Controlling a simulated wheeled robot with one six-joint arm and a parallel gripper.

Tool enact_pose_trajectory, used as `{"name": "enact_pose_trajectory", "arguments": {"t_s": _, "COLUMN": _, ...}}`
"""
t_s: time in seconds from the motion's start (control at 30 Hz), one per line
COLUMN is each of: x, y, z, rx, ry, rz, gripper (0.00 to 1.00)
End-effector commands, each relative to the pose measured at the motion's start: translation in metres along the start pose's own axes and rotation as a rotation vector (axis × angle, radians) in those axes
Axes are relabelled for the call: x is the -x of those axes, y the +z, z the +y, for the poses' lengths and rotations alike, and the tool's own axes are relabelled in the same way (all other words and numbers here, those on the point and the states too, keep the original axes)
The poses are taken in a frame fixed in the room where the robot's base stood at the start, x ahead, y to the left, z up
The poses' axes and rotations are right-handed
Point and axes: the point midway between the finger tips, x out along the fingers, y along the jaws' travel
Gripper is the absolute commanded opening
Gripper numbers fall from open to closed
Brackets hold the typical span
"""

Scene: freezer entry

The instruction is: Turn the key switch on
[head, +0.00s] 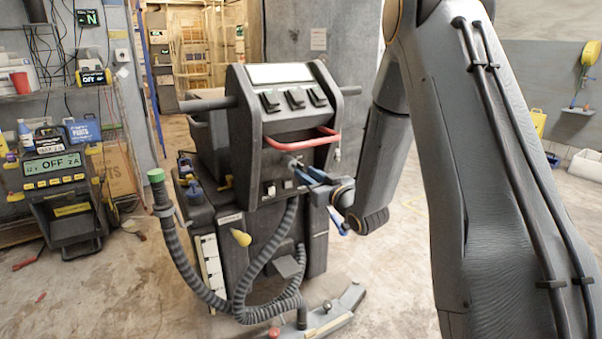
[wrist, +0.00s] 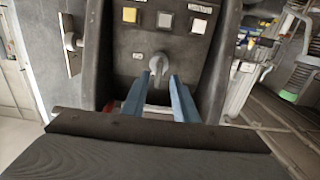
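The key switch (wrist: 158,62) is a small grey knob on a round base, set in the dark front panel of a grey machine (head: 270,150). In the wrist view it sits just past the tips of my gripper (wrist: 162,76). The two blue fingers are apart, with the knob's grip in line with the gap. I cannot tell whether they touch it. In the head view my gripper (head: 308,175) reaches the panel from the right, below the red handle (head: 300,140), and the key switch there is small and partly hidden.
A ribbed hose (head: 190,270) with a green cap hangs at the machine's front left. A charger unit (head: 62,190) stands at the left.

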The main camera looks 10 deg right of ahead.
Motion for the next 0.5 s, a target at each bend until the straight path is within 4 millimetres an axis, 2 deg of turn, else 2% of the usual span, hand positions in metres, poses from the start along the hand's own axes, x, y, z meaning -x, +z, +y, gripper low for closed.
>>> {"name": "enact_pose_trajectory", "arguments": {"t_s": 0.2, "x": -0.032, "y": 0.001, "z": 0.001, "rx": 0.002, "ry": 0.001, "rz": -0.001, "gripper": 0.27}}
{"name": "enact_pose_trajectory", "arguments": {"t_s": 0.5, "x": -0.048, "y": 0.0, "z": -0.002, "rx": 0.0, "ry": -0.002, "rz": -0.002, "gripper": 0.27}}
